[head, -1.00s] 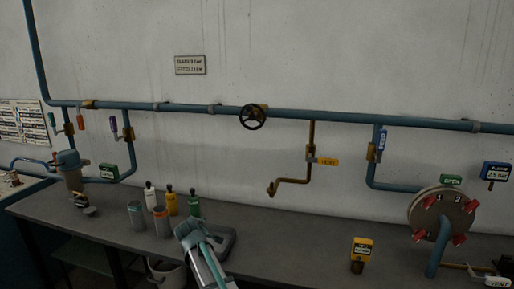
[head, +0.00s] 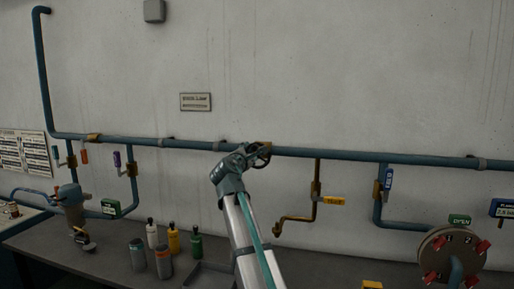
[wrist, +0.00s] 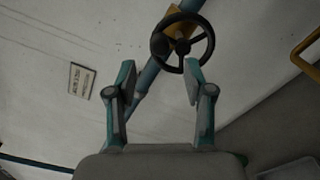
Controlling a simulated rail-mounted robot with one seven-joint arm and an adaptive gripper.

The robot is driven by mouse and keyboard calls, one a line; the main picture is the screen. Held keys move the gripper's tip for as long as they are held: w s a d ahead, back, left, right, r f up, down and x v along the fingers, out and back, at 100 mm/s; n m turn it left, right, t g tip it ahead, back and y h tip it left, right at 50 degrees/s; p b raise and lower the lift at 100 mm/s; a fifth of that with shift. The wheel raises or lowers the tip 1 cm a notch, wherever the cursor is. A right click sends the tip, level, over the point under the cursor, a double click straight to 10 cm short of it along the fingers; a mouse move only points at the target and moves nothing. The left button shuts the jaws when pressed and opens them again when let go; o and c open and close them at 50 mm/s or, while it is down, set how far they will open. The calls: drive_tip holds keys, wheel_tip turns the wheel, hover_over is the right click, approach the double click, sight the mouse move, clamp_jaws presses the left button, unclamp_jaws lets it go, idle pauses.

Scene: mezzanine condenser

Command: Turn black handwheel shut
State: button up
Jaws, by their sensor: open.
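The black handwheel (wrist: 208,44) sits on a brass valve body (wrist: 178,24) on the blue horizontal pipe. In the wrist view it shows beyond my fingertips, toward the right finger, with its rim and spokes visible. In the head view the handwheel (head: 263,155) is partly hidden behind my gripper (head: 256,152). In the wrist view my gripper (wrist: 160,75) is open, with nothing between its two fingers. The right fingertip appears close to the lower rim of the wheel; I cannot tell whether they touch.
The blue pipe (head: 345,155) runs along the wall. A brass branch (head: 317,190) with a yellow-tagged lever hangs right of the wheel. Several bottles and cans, including a green bottle (head: 196,243), stand on the bench below. A round plate with red knobs (head: 449,252) is at right.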

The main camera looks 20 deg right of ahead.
sight(254, 149)
drive_tip(key=p+x, duration=0.2)
drive_tip(key=x, duration=0.6)
drive_tip(key=shift+w+d, duration=0.2)
drive_tip(key=shift+w, duration=0.05)
clamp_jaws()
